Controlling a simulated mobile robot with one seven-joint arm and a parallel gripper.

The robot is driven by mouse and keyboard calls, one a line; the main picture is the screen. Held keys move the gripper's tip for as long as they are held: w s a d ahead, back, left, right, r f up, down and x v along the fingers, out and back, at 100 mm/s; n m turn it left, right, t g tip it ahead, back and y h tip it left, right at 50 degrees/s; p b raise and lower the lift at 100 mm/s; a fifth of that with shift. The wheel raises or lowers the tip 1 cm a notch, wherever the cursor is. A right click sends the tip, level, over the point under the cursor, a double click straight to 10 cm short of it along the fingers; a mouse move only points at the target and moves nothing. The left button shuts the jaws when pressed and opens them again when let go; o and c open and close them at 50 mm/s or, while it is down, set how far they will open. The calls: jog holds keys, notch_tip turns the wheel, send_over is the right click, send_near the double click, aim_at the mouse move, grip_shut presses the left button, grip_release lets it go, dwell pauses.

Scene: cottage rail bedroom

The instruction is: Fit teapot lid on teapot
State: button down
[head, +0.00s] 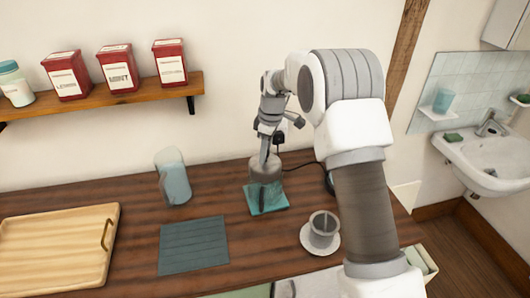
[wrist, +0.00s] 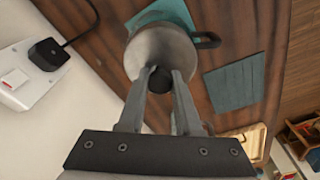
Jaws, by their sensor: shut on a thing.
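The grey teapot (head: 265,172) stands upright on a teal cloth (head: 267,199) on the wooden counter. In the wrist view the teapot (wrist: 160,45) shows as a grey round body with a dark handle (wrist: 207,40) on its right. My gripper (head: 265,155) points down over the teapot. In the wrist view its fingers (wrist: 161,79) are shut on the dark knob of the teapot lid (wrist: 159,82). The lid is over the teapot's top; I cannot tell whether it is seated or slightly above. The rim is largely hidden.
A glass jar (head: 173,177) stands left of the teapot. A grey cup on a saucer (head: 304,238) is at front right. A slate-blue mat (head: 194,246) and wooden tray (head: 60,255) lie left. A dark plug (wrist: 47,54) with cable is near the wall.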

jog(key=shift+f, duration=0.25)
dwell(0.3)
jog(key=c, duration=0.5)
grip_release()
jog(key=shift+r, duration=0.1)
jog(key=r, duration=0.5)
jog(key=d+r, duration=0.1)
jog(key=r, duration=0.5)
jog(key=d+r, duration=0.1)
jog(key=r, duration=0.5)
jog(key=shift+s+r, duration=0.1)
jog(key=shift+s, duration=0.3)
